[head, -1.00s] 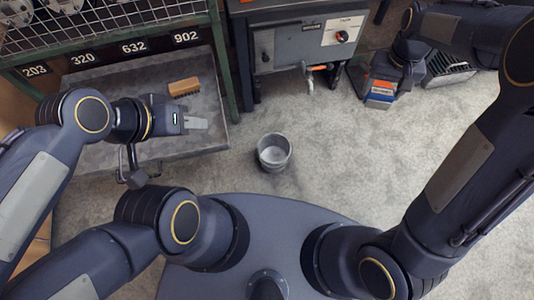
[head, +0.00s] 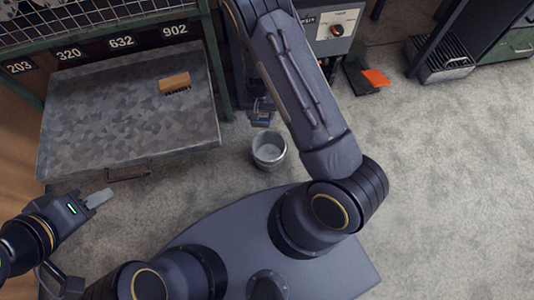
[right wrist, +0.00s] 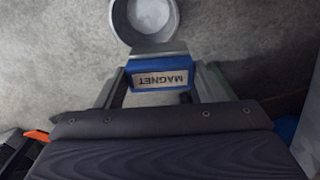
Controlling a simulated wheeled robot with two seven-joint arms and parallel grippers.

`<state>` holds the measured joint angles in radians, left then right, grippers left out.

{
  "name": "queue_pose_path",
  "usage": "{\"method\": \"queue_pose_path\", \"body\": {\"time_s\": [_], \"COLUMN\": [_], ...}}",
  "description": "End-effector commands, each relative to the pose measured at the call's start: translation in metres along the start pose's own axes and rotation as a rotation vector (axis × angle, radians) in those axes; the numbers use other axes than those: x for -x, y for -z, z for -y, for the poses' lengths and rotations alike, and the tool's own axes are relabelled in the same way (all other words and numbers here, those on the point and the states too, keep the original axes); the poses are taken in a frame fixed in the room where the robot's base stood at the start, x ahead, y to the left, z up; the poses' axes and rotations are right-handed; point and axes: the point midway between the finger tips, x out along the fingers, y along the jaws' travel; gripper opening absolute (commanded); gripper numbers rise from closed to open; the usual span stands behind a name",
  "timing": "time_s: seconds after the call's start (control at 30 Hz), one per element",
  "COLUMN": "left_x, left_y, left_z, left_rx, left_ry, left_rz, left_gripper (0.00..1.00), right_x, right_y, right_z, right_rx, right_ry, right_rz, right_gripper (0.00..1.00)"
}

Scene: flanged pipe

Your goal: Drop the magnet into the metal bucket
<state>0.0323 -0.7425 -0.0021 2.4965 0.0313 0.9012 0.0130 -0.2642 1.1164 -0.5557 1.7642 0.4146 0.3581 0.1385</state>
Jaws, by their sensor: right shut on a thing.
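The magnet (right wrist: 163,76) is a blue block with a grey top and a "MAGNET" label, which appears upside down in the right wrist view. My right gripper (right wrist: 162,88) is shut on it, one finger at each side. In the head view the magnet (head: 261,119) shows just behind the metal bucket (head: 269,158), with my right arm partly covering the gripper. The bucket is a small grey open pail standing upright on the floor. It also shows in the right wrist view (right wrist: 119,22), just beyond the magnet. My left gripper (head: 99,198) is empty at the left; its finger gap is unclear.
A metal workbench (head: 120,110) with a wooden brush (head: 175,83) stands at the left. A grey machine (head: 335,28) stands behind my right arm. An orange-topped item (head: 376,78) lies at the back right. The floor on the right is clear.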

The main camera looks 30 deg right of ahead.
Motion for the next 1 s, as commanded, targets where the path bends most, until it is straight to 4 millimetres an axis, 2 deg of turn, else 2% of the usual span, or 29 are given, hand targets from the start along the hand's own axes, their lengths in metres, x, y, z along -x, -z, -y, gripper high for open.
{"method": "queue_pose_path", "body": {"time_s": [0.03,0.1,0.23,0.53,1.0], "left_x": [-0.004,-0.006,-0.008,-0.015,-0.046], "left_y": [-0.002,-0.003,-0.004,-0.007,-0.023], "left_z": [0.002,0.003,0.004,0.007,0.021], "left_rx": [0.0,0.0,0.0,0.0,0.0], "left_ry": [0.0,0.0,0.0,0.0,0.0], "left_rz": [0.0,0.0,0.0,0.0,0.0], "left_gripper": [0.36,0.36,0.36,0.36,0.36], "right_x": [-0.026,-0.05,-0.08,-0.103,-0.151], "right_y": [-0.007,-0.014,-0.024,-0.03,-0.03], "right_z": [-0.012,-0.024,-0.04,-0.048,-0.048], "right_rx": [-0.053,-0.115,-0.192,-0.231,-0.229], "right_ry": [-0.005,-0.003,0.0,0.003,0.002], "right_rz": [0.009,0.008,0.004,-0.002,0.0], "right_gripper": [0.28,0.28,0.28,0.28,0.28]}}
